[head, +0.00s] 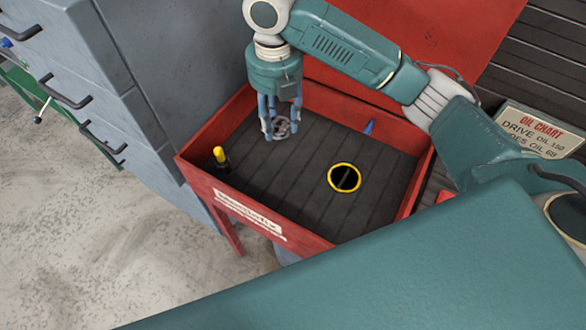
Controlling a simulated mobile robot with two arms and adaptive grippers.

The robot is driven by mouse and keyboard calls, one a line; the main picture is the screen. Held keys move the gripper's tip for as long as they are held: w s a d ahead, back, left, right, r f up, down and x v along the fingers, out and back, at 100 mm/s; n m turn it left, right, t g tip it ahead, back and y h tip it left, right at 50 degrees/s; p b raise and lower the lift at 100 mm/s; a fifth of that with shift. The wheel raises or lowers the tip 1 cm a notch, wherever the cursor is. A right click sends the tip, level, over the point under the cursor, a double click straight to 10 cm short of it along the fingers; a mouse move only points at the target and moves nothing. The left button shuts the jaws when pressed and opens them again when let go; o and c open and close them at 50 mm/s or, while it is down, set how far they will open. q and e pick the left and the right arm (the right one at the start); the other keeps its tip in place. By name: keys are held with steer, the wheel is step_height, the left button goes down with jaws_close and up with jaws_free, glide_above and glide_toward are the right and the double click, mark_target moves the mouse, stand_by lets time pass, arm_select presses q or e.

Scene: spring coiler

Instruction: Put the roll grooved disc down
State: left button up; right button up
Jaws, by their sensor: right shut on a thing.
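My right gripper (281,122) points down over the back left part of a red-walled tray table (250,216). It is shut on a small grey grooved disc (281,129), which shows between the fingertips. The disc is small in the picture, and I cannot tell whether it touches the dark ribbed tray floor. My left gripper is not in view.
A yellow-ringed dark hole (344,177) is in the tray floor. A yellow-topped dark item (220,158) stands at the left and a blue item (369,127) at the back. Grey drawers (60,70) stand left. The middle floor is clear.

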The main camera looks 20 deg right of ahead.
steer(key=p, duration=0.2)
glide_above(282, 172)
step_height(282, 172, down, 13)
steer(key=shift+w+f, duration=0.1)
steer(key=shift+f, duration=0.05)
step_height(282, 172, down, 4)
steer(key=shift+f, duration=0.4)
steer(key=o, duration=1.5)
steer(key=shift+f, duration=0.15)
steer(key=shift+c, duration=0.2)
steer(key=shift+r, duration=0.2)
step_height(282, 172, up, 12)
steer(key=b, duration=0.1)
